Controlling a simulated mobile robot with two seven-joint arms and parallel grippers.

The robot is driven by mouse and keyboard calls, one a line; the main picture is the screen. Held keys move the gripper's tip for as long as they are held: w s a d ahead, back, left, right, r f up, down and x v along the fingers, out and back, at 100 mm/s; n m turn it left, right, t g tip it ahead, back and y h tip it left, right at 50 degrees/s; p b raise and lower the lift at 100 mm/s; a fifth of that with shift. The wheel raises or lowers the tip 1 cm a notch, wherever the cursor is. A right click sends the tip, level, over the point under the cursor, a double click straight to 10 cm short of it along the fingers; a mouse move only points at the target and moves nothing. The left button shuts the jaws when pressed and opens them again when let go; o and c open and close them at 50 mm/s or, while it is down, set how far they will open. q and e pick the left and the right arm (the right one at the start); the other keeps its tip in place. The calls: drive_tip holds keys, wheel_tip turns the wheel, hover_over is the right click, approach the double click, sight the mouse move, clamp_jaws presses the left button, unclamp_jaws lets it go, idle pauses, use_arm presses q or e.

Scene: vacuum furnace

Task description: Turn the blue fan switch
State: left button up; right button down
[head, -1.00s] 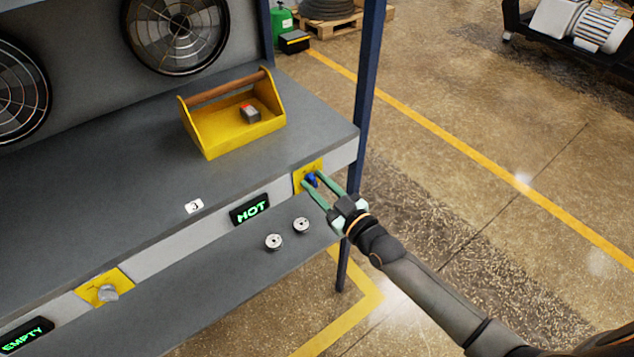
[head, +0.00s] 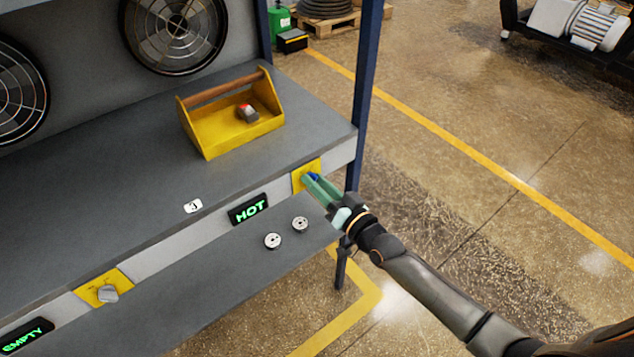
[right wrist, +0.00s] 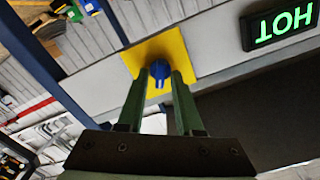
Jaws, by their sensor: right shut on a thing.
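The blue fan switch (head: 313,177) sits on a yellow plate (head: 299,178) at the right end of the bench's front edge. My right gripper (head: 316,184) is at the switch, its green fingers shut on it and partly hiding it in the head view. In the right wrist view the blue knob (right wrist: 160,70) shows between the two fingertips (right wrist: 161,80), in front of its yellow plate (right wrist: 176,52). My left gripper is not in view.
A lit HOT sign (head: 248,209) is left of the switch. A grey knob (head: 107,293) on another yellow plate and an EMPTY sign (head: 24,337) are further left. A yellow toolbox (head: 235,128) stands on the bench. A dark blue post (head: 366,90) rises close behind the gripper.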

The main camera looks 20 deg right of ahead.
idle(0.4)
drive_tip(key=c, duration=0.9)
unclamp_jaws()
drive_tip(key=v, duration=1.2)
drive_tip(key=shift+s, duration=0.25)
drive_tip(key=shift+d, duration=0.1)
